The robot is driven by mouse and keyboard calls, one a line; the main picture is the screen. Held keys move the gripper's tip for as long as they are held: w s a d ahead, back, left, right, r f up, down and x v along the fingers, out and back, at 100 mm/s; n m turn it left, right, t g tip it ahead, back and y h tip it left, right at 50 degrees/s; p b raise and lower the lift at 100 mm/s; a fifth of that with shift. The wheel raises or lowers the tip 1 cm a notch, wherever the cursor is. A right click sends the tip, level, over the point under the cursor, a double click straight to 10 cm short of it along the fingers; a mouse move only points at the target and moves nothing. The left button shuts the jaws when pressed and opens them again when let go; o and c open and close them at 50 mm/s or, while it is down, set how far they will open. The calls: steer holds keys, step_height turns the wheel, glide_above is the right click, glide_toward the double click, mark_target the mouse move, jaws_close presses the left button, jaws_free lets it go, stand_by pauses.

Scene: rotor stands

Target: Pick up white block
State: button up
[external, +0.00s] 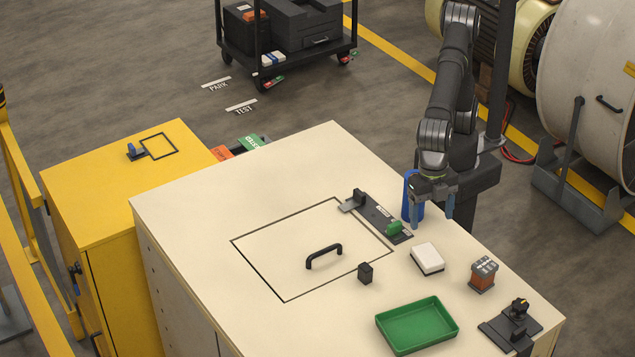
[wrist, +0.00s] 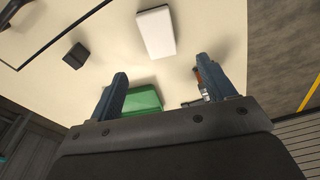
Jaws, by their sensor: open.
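The white block (external: 427,259) lies flat on the cream bench top, right of the black-outlined panel. In the wrist view the white block (wrist: 156,32) shows near the top, beyond and between my finger tips. My gripper (external: 432,207) is open and empty above the bench's back right part, behind the white block and apart from it. Its two blue-grey fingers (wrist: 162,72) stand wide apart in the wrist view, with nothing between them.
A green tray (external: 417,326) lies in front of the block. An orange part (external: 483,274) stands to its right, a small black block (external: 365,273) to its left. A blue cylinder (external: 407,197) and a black fixture with a green piece (external: 394,228) are near my gripper. A black handle (external: 323,256) rises from the panel.

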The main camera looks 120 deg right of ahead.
glide_above(428, 254)
step_height(428, 254, down, 6)
steer(key=shift+s+f, duration=0.15)
steer(key=shift+f, duration=2.75)
steer(key=shift+f, duration=0.15)
steer(key=c, duration=1.1)
